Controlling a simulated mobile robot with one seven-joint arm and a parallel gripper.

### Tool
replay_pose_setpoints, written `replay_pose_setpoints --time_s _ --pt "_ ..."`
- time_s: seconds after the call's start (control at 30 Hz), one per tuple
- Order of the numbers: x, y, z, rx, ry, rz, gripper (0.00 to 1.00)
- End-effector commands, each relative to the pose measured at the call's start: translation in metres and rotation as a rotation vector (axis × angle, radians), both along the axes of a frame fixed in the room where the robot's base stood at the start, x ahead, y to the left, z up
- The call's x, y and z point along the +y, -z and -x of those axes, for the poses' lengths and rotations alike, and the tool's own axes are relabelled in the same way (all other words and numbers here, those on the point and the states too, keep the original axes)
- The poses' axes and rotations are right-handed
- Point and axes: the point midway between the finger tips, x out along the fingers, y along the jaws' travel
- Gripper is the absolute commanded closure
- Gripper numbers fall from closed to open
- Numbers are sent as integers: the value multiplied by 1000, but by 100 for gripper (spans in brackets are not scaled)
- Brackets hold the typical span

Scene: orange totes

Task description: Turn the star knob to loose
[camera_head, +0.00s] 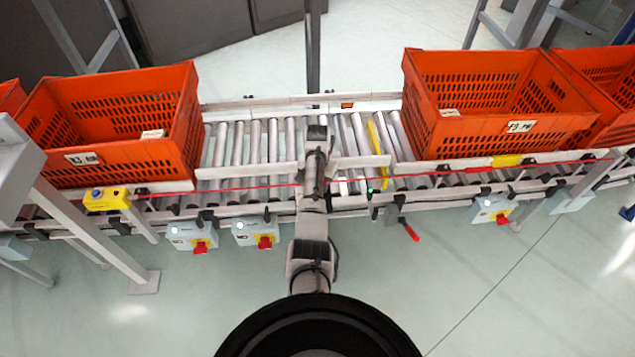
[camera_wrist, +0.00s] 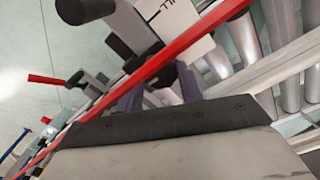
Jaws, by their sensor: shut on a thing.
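In the wrist view, my gripper (camera_wrist: 158,84) shows its two grey fingers on either side of a dark knob (camera_wrist: 134,63), with the red pull cord crossing in front. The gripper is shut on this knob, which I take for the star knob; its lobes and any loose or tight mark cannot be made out. A pale bracket with a dark round end stands just above it. In the head view, my arm reaches over the near rail of the roller conveyor (camera_head: 275,140); my fingertips and the held knob are hidden or too small to tell.
The red cord (camera_wrist: 205,38) runs close past the fingers. A white lettered card (camera_wrist: 180,18) is behind it. Orange totes (camera_head: 120,160) (camera_head: 500,135) stand left and right on the rollers. Switch boxes (camera_head: 190,236) and a red-handled lever (camera_head: 410,231) hang on the near side.

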Motion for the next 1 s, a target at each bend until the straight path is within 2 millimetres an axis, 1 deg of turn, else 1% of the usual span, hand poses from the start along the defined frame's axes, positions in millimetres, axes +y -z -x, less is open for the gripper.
replay_pose_setpoints --time_s 0.43,0.47,0.6,0.87,1.0 --pt "1 -1 0 1 -12 0 85" --pt "1 -1 0 1 -12 0 60" --pt "1 0 0 0 -11 0 41" --pt "0 0 0 0 -10 0 41" --pt "0 -7 -1 -2 -10 1 41"
